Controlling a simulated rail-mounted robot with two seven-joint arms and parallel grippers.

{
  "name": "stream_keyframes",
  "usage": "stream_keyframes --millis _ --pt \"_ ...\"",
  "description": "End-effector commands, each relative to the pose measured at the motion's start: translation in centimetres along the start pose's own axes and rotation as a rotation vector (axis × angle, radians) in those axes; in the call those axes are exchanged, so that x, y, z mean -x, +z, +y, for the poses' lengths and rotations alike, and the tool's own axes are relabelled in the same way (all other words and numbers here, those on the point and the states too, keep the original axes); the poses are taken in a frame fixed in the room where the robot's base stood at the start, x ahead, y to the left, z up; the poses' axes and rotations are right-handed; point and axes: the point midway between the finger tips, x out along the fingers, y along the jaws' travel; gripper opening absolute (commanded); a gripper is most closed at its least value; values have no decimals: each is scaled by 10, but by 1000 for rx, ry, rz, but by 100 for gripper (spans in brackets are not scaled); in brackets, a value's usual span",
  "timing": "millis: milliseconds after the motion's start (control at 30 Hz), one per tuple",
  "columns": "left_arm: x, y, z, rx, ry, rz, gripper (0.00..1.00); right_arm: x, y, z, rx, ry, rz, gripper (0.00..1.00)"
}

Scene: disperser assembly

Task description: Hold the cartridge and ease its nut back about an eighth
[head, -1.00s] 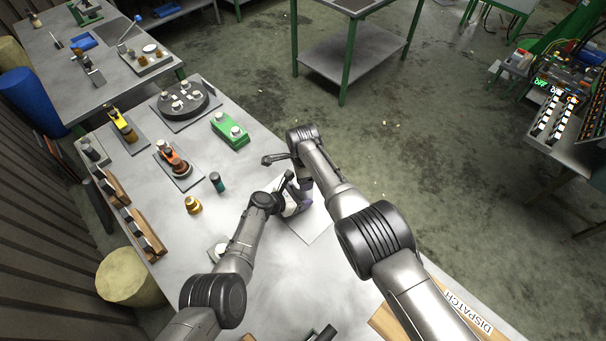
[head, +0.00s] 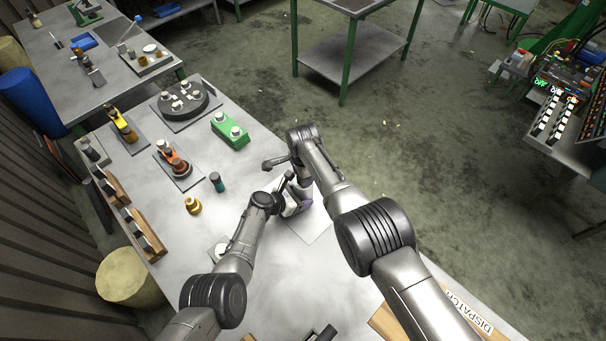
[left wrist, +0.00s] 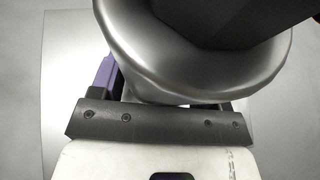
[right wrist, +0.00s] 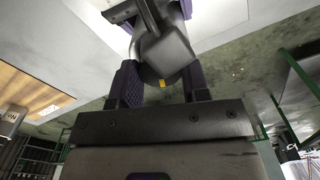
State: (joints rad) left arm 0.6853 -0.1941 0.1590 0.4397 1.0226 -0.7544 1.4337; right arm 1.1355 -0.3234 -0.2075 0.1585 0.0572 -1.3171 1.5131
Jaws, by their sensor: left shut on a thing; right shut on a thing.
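My left gripper (head: 291,205) and my right gripper (head: 300,183) meet above a pale sheet (head: 312,228) on the bench. In the right wrist view, the purple fingers of my right gripper (right wrist: 160,85) are shut on a small grey part with a yellow mark (right wrist: 162,83), apparently the nut, largely hidden behind dark grey metal. My left gripper is shut, apparently on the cartridge. In the left wrist view, a large silvery arm link covers its fingertips; only part of a purple finger shows. The cartridge's body cannot be made out.
A brass part (head: 193,205) and a dark teal cylinder (head: 217,182) stand left of my grippers. A green block (head: 230,131), a round black fixture (head: 183,101) and wooden racks (head: 143,232) stand farther off. A DISPATCH tray (head: 465,310) lies lower right.

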Motion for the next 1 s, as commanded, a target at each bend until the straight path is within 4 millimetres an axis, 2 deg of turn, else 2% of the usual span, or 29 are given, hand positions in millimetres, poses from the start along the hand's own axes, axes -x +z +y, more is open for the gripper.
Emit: stream_keyframes --millis 133,400,433,700,1000 --pt "0 1 1 0 2 -1 29 0 1 0 62 2 -1 19" --pt "1 0 1 1 3 0 29 0 1 0 69 2 -1 19" --pt "1 0 1 1 3 0 29 0 1 0 69 2 -1 43" --pt "0 1 1 0 2 0 29 0 1 0 67 1 -1 68" --pt "0 1 1 -1 2 -1 29 0 0 0 67 0 0 68"
